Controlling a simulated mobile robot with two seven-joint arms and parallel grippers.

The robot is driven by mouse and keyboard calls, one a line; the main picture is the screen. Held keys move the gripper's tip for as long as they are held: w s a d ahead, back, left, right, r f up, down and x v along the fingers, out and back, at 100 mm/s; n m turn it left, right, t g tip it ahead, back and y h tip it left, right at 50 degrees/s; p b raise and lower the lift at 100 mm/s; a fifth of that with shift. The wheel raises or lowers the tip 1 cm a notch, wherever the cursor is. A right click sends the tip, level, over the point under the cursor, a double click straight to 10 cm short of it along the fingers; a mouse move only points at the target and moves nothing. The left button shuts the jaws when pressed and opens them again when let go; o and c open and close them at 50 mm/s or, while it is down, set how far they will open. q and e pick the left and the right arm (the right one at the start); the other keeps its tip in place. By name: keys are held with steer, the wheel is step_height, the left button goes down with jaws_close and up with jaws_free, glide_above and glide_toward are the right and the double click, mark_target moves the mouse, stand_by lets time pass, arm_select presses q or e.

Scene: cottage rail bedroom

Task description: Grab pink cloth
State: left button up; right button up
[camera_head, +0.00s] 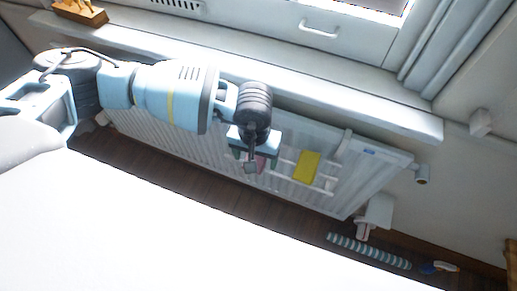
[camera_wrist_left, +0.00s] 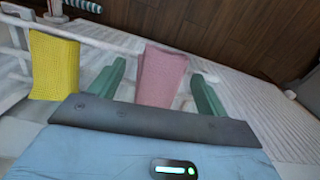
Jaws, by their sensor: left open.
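The pink cloth (camera_wrist_left: 161,76) hangs over a white rail on the radiator. In the wrist view it shows between the two green fingers of my left gripper (camera_wrist_left: 158,86), with a gap on each side. The gripper is open, and the cloth is not pinched. In the head view my left gripper (camera_head: 254,156) is over the radiator, and only a small piece of the pink cloth (camera_head: 261,163) shows past it. How deep the cloth lies between the fingers I cannot tell. My right gripper is not in view.
A yellow cloth (camera_head: 307,166) hangs on the same rail, right of the pink one in the head view. The radiator (camera_head: 362,172) stands under the windowsill (camera_head: 395,118). A striped roll (camera_head: 368,250) lies on the dark wood floor. A large white surface (camera_head: 150,235) fills the foreground.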

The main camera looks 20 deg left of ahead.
mark_target(256, 157)
arm_select(q)
steer(key=shift+c, duration=0.5)
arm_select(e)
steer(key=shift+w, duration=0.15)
arm_select(q)
steer(key=shift+c, duration=1.1)
steer(key=c, duration=0.7)
steer(key=shift+c, duration=0.2)
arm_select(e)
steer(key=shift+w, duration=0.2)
arm_select(q)
steer(key=shift+r, duration=0.1)
steer(key=shift+r, duration=0.55)
step_height(256, 157, up, 2)
steer(key=shift+r, duration=0.2)
steer(key=s+d+r+b, duration=0.1)
steer(key=s+d+b, duration=0.1)
steer(key=s+d, duration=0.8)
steer(key=shift+s+d, duration=0.2)
steer(key=shift+d, duration=0.95)
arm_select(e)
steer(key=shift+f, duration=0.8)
